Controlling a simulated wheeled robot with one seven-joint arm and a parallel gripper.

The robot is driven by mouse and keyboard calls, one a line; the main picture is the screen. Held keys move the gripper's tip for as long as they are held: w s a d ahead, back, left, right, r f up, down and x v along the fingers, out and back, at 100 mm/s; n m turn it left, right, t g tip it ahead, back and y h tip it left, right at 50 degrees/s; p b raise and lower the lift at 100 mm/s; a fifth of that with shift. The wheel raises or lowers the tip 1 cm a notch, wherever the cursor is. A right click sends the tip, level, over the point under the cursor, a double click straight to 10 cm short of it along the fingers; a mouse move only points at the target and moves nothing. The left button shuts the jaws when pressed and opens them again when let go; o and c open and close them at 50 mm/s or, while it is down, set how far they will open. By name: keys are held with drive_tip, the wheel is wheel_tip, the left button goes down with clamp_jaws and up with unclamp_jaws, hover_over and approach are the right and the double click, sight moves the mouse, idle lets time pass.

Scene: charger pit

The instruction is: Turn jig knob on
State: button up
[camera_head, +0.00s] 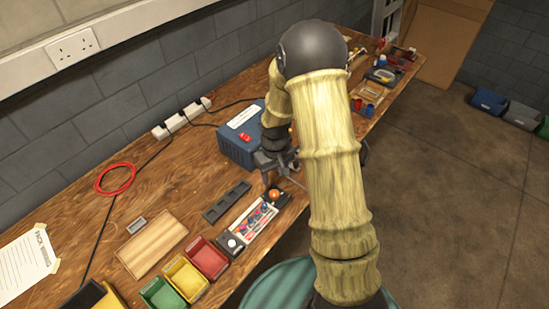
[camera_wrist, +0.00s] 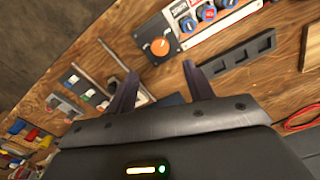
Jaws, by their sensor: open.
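An orange round knob (camera_head: 273,195) sits on a dark square base at the right end of a row of panels on the bench. In the wrist view the orange knob (camera_wrist: 160,46) shows beyond my fingertips, with a pale mark on its face. A panel with several blue and red knobs (camera_head: 254,217) adjoins it, and a white knob (camera_head: 231,243) is at the row's other end. No readable label tells which is the jig knob. My gripper (camera_wrist: 160,70) is open and empty, apart from the orange knob; in the head view my gripper (camera_head: 277,165) is partly hidden by my arm.
A blue box (camera_head: 240,135) with a red switch stands behind my gripper. A black slotted tray (camera_head: 227,202) lies beside the panels. Red, yellow and green bins (camera_head: 208,258) and a wooden board (camera_head: 152,243) are to the left. A red cable coil (camera_head: 115,178) lies near the wall.

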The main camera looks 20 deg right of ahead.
wheel_tip(320, 180, up, 7)
drive_tip(key=shift+r, duration=0.2)
idle(0.5)
drive_tip(key=s+r+m+t, duration=0.1)
drive_tip(key=s+r, duration=0.3)
drive_tip(key=s, duration=0.3)
drive_tip(key=s+r+m+t+p, duration=0.1)
drive_tip(key=s+r+m, duration=0.1)
drive_tip(key=s+r, duration=0.3)
drive_tip(key=s, duration=0.3)
drive_tip(key=shift+d+t, duration=0.3)
drive_tip(key=shift+d, duration=0.1)
